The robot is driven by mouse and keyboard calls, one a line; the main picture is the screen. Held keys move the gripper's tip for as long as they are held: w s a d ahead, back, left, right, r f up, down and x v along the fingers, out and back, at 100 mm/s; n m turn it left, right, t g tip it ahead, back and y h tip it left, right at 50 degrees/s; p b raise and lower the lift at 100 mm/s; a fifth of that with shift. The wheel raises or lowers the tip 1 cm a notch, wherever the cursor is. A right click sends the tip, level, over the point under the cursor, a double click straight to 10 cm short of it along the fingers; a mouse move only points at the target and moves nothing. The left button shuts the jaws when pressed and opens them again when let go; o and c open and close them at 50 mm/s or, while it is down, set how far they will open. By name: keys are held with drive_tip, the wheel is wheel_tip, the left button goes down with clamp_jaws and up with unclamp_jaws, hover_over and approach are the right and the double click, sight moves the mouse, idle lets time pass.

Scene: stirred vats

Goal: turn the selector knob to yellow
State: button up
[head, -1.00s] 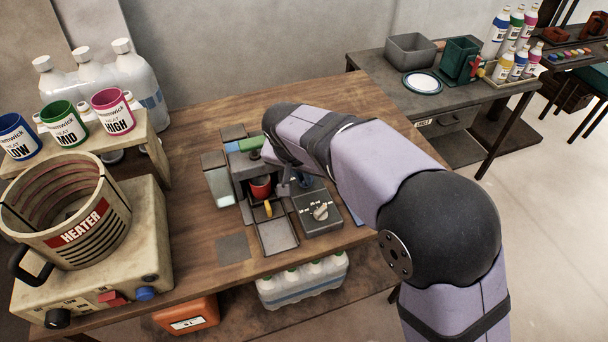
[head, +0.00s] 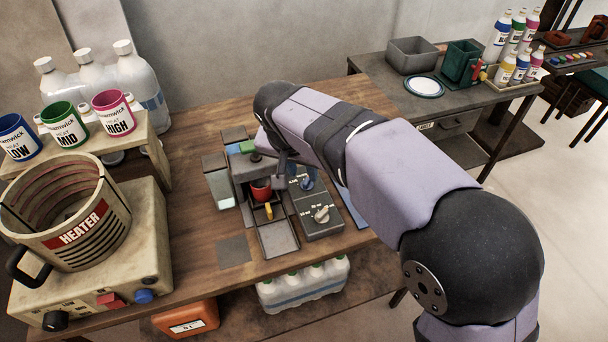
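A dark control box (head: 322,232) on the wooden table carries a pale knob (head: 322,214) at its near end and a blue knob (head: 307,184) farther back. Small markings surround the knobs; they are too small to read, so I cannot tell which is the selector or which colour it points at. My gripper (head: 282,172) hangs under my wrist, just left of the blue knob, beside the dispenser. It is small and partly hidden by my arm, so its fingers and any contact are unclear.
A grey dispenser (head: 240,170) with a red cup (head: 261,189) and a yellow lever (head: 269,211) stands left of the box. A heater vat (head: 75,215) stands at far left, below a shelf of colored cups. The front table edge lies close to the box.

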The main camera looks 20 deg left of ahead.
drive_tip(key=shift+v, duration=0.85)
drive_tip(key=m+g+h+p, duration=0.15)
drive_tip(key=g+p, duration=0.25)
drive_tip(key=p, duration=0.9)
hover_over(306, 182)
drive_tip(key=w+d, duration=0.1)
drive_tip(key=w, duration=0.1)
drive_tip(key=shift+d+f+m+y, duration=0.15)
drive_tip(key=shift+f+m+y, duration=0.1)
drive_tip(key=shift+f, duration=0.35)
drive_tip(key=shift+s+a+r+n+y, duration=0.3)
drive_tip(key=shift+s+a+r+n, duration=0.3)
drive_tip(key=shift+s+a+r, duration=0.25)
drive_tip(key=shift+s+d+n+g, duration=0.2)
drive_tip(key=shift+n+g, duration=0.1)
drive_tip(key=shift+n, duration=0.1)
